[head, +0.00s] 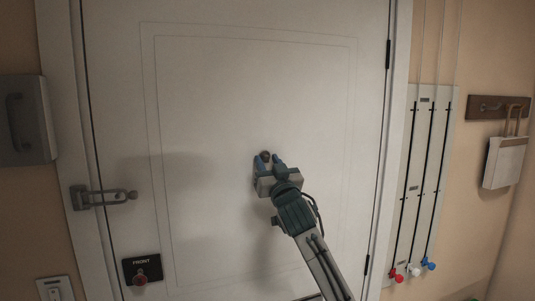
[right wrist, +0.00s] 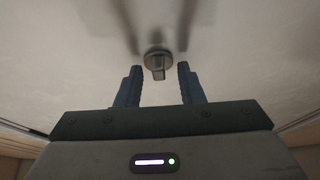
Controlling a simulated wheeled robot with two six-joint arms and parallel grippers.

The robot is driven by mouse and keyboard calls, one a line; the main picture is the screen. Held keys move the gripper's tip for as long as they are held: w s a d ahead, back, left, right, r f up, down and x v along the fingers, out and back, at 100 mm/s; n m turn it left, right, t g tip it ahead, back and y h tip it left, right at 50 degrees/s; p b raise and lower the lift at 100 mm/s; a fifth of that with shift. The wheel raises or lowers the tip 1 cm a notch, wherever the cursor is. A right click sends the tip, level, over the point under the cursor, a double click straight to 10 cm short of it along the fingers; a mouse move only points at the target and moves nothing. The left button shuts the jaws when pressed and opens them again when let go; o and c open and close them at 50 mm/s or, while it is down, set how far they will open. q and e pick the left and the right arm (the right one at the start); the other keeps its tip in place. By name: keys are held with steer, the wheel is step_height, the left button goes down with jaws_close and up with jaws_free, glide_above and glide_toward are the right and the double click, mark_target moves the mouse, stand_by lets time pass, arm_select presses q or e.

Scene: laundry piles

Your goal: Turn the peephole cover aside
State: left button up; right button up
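The peephole cover (head: 265,155) is a small dark round piece on the white door (head: 220,90). In the right wrist view the cover (right wrist: 158,60) is a round disc with a short tab hanging down from it. My right gripper (head: 269,160) is at the cover in the head view. In the right wrist view its two blue fingers (right wrist: 158,72) are apart, one on each side of the tab, with gaps on both sides. Nothing is held. My left gripper is not in view.
A door latch bar (head: 105,197) is on the door's left edge. A black FRONT plate with a red knob (head: 141,270) is below it. A grey box (head: 25,120) is on the left wall. Slotted panel (head: 420,180) and hanging bag (head: 504,160) are at right.

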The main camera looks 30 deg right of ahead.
steer(key=shift+w+d, duration=0.15)
steer(key=shift+w, duration=0.15)
steer(key=shift+r, duration=0.1)
jaws_close()
steer(key=shift+m+b, duration=0.3)
steer(key=shift+b, duration=0.1)
steer(key=m+g+h+b, duration=0.1)
steer(key=m+b, duration=0.2)
steer(key=a+m+g+h+b, duration=0.1)
steer(key=m+h+b, duration=0.1)
steer(key=m+b, duration=0.2)
steer(key=a+m+g+h+b, duration=0.1)
steer(key=m+h+b, duration=0.1)
steer(key=m+b, duration=0.1)
steer(key=shift+w+a+r+m+b, duration=0.15)
steer(key=shift+w+r+m+b, duration=0.15)
steer(key=shift+m, duration=0.3)
steer(key=m, duration=0.1)
steer(key=m+g+b, duration=0.1)
steer(key=m+h+b, duration=0.1)
steer(key=shift+a+r+g, duration=0.25)
steer(key=shift+g, duration=0.05)
steer(key=shift+a+r+m+g+b, duration=0.1)
steer(key=shift+r+m+g+b, duration=0.2)
steer(key=shift+m, duration=0.6)
steer(key=shift+a+r+m+g+b, duration=0.15)
steer(key=shift+m+g+b, duration=0.25)
steer(key=shift+m, duration=0.5)
steer(key=shift+d+r, duration=0.1)
